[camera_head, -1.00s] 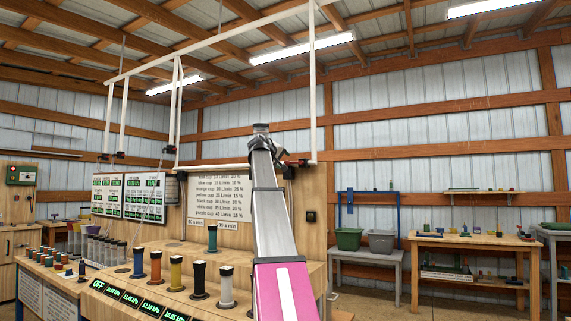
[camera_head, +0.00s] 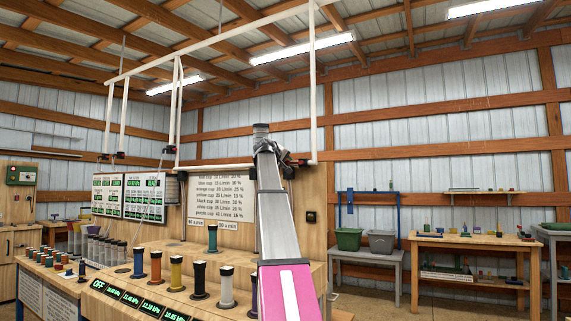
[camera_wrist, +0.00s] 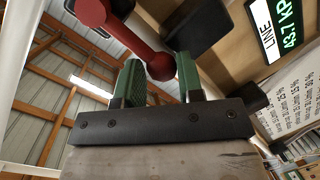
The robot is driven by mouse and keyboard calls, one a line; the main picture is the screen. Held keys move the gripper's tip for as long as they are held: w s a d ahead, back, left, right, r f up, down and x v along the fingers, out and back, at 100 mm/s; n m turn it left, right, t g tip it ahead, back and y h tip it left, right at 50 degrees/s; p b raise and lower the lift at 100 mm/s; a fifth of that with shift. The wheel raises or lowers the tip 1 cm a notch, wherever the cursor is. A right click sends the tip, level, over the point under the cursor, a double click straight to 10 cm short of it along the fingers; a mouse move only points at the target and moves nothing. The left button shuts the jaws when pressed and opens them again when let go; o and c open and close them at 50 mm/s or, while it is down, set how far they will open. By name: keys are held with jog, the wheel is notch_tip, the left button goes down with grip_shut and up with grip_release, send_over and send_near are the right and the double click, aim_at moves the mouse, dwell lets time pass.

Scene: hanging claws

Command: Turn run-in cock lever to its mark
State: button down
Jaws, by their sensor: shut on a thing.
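A red lever (camera_wrist: 122,37) with a round knob end crosses the top of the wrist view. My gripper (camera_wrist: 159,78) is shut on the lever's knob end, which sits between its two green-padded fingers. A dark block (camera_wrist: 196,27) is close beside the lever. In the head view my arm reaches up to the white pipe frame, beside a small red and dark fitting (camera_head: 291,163). My fingers and the lever's knob are hidden or too small to tell there. I cannot make out the lever's mark.
A display reading LINE (camera_wrist: 277,28) is near the lever. A wall chart (camera_head: 215,199) stands behind my arm. Several coloured cylinders, such as a yellow one (camera_head: 176,273), stand on the wooden bench below. White pipes (camera_head: 313,100) run overhead. The space right of my arm is open.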

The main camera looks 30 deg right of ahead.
jog(key=shift+f, duration=0.1)
jog(key=s+d+r+m+t+y, duration=0.1)
jog(key=s+d+r+m+t, duration=0.3)
jog(key=m, duration=1.1)
jog(key=shift+s+r+t, duration=0.3)
jog(key=shift+s+r, duration=0.7)
jog(key=shift+s, duration=0.2)
jog(key=c, duration=0.7)
grip_release()
jog(key=shift+c, duration=0.2)
jog(key=shift+r, duration=0.1)
jog(key=shift+d, duration=0.1)
